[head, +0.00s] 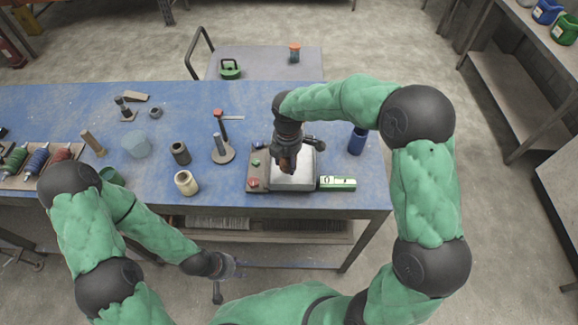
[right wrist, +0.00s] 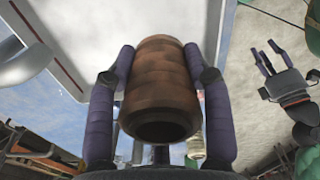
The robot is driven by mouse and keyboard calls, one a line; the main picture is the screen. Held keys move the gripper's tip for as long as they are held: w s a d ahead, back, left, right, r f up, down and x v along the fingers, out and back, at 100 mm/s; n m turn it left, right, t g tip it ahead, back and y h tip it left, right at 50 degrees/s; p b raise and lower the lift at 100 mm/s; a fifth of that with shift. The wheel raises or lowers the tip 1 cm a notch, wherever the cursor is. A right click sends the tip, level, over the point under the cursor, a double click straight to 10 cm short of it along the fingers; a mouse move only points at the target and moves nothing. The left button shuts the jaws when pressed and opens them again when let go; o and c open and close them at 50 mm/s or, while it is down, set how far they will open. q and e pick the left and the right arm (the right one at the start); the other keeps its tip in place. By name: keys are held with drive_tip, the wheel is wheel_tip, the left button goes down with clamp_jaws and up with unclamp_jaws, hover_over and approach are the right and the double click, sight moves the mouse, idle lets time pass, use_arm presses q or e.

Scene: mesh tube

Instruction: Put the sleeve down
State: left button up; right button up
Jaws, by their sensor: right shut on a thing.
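My right gripper (head: 288,158) is shut on a brown ribbed sleeve (right wrist: 160,85), which sits between its two purple fingers in the right wrist view. In the head view the gripper points down over the pale plate of a bench device (head: 296,180), and only a small brown part of the sleeve shows (head: 286,167). I cannot tell whether the sleeve touches the plate. My left gripper (head: 232,264) is off the table's front edge, low and empty. Its fingers stand apart in the right wrist view (right wrist: 268,58).
The blue table (head: 240,105) holds a cream roll (head: 186,183), a dark roll (head: 180,152), a stand with a round base (head: 222,153) and a blue bottle (head: 357,140). A green-and-white box (head: 337,184) lies right of the device. A cart (head: 265,62) stands behind.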

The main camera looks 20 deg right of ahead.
drive_tip(key=shift+w+d+f, duration=0.15)
drive_tip(key=shift+f, duration=1.65)
drive_tip(key=shift+f+b, duration=0.2)
drive_tip(key=shift+b, duration=0.1)
drive_tip(key=o, duration=1.2)
wheel_tip(320, 180, up, 12)
drive_tip(key=shift+r+p, duration=0.2)
drive_tip(key=shift+p, duration=0.7)
